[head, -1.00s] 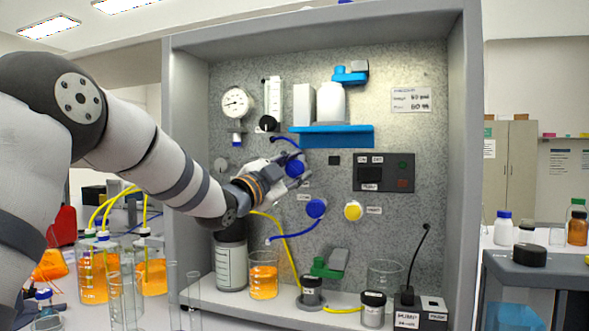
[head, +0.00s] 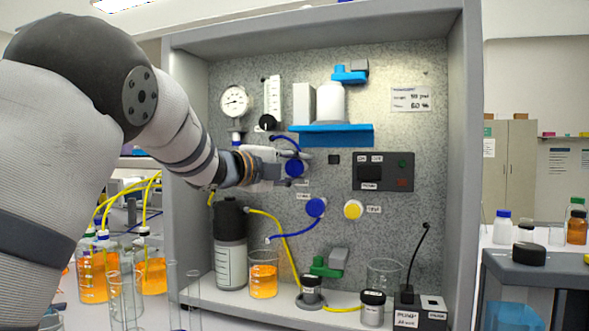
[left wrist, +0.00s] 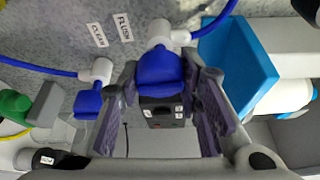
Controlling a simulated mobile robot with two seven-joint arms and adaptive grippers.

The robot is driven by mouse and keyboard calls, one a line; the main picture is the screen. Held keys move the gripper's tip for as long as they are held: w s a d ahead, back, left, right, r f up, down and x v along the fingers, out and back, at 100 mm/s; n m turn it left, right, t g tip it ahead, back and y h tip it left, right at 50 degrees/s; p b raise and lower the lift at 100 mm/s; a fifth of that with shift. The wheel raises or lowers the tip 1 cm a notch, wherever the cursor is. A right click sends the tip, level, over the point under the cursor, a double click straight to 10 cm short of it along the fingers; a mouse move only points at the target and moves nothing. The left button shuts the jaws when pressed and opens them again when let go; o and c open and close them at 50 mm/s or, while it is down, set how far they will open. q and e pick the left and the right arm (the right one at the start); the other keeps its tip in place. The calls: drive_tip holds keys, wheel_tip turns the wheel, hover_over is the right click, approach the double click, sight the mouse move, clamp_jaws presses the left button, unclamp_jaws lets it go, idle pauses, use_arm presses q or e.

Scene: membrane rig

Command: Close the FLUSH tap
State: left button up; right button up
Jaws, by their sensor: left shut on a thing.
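The FLUSH tap has a blue handle (head: 294,168) and sits on the speckled panel below the blue shelf. In the left wrist view the blue handle (left wrist: 160,72) is between my fingers, beside the FLUSH label (left wrist: 124,27). My left gripper (head: 284,170) reaches in from the left, almost level, and is shut on this handle. The gripper (left wrist: 160,88) also shows in the left wrist view, one finger on each side of the handle. Part of the tap's body is hidden behind the handle. My right gripper is not in view.
A second blue tap (head: 316,207), by the CLEAN label (left wrist: 97,35), and a yellow knob (head: 353,210) sit just below. The blue shelf (head: 350,138) is close above. A switch box (head: 384,172) is to the right. A dark-capped bottle (head: 230,255) and an orange-filled beaker (head: 263,282) stand below.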

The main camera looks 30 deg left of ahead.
use_arm(q)
drive_tip(key=shift+m, duration=0.4)
drive_tip(key=o, duration=1.2)
drive_tip(key=shift+s, duration=0.15)
drive_tip(key=s, duration=0.4)
drive_tip(key=s+a, duration=0.1)
drive_tip(key=s, duration=0.6)
drive_tip(key=shift+s+a+r, duration=0.3)
drive_tip(key=shift+a+r, duration=0.05)
drive_tip(key=shift+r, duration=0.05)
